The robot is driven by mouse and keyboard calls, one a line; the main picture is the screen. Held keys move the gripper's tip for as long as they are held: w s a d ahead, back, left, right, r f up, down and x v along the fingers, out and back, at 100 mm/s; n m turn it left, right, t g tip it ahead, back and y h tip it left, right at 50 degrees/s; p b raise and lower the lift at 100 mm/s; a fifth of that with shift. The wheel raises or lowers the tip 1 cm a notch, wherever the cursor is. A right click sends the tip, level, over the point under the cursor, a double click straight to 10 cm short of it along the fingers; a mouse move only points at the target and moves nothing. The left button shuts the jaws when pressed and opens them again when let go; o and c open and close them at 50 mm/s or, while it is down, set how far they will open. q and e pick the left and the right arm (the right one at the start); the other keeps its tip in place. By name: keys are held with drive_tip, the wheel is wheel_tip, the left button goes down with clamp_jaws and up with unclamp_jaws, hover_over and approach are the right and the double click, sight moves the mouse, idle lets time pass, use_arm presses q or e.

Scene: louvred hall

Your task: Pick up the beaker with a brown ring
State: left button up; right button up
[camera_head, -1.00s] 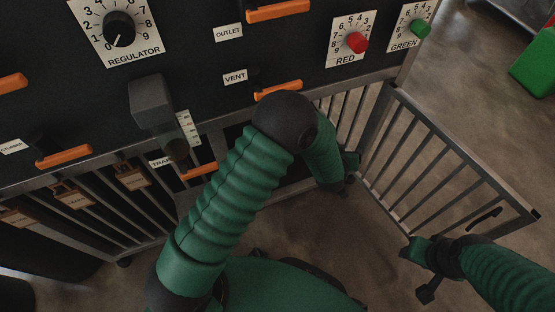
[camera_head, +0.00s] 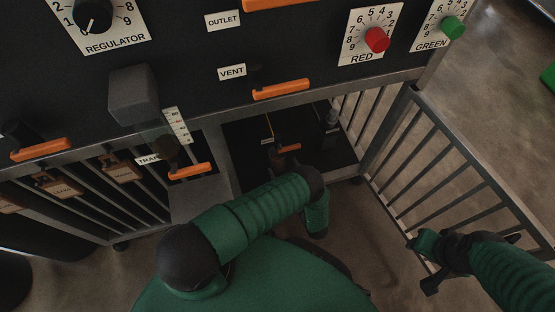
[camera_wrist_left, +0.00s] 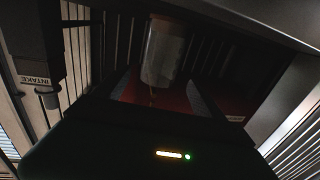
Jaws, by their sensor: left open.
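A pale, see-through beaker (camera_wrist_left: 162,58) shows in the left wrist view at the top middle, in dim light. A brownish band runs near its upper end in the picture. My left gripper (camera_head: 317,234) is open, at the end of the green arm that bends down in the middle of the head view. Its fingertips hardly show there. The beaker appears apart from it. I cannot pick out the beaker with certainty in the head view. My right gripper (camera_head: 430,264) is at the lower right by the barred gate; its jaw opening is unclear.
A black panel (camera_head: 200,60) with dials and orange handles (camera_head: 281,90) stands ahead. Below it is a dark open compartment (camera_head: 252,170). A barred metal gate (camera_head: 438,170) stands at right. An INTAKE label (camera_wrist_left: 35,80) and slats show in the wrist view.

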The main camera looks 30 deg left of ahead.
use_arm(q)
drive_tip(key=x, duration=0.6)
drive_tip(key=shift+w+a+r, duration=0.25)
drive_tip(key=c, duration=1.7)
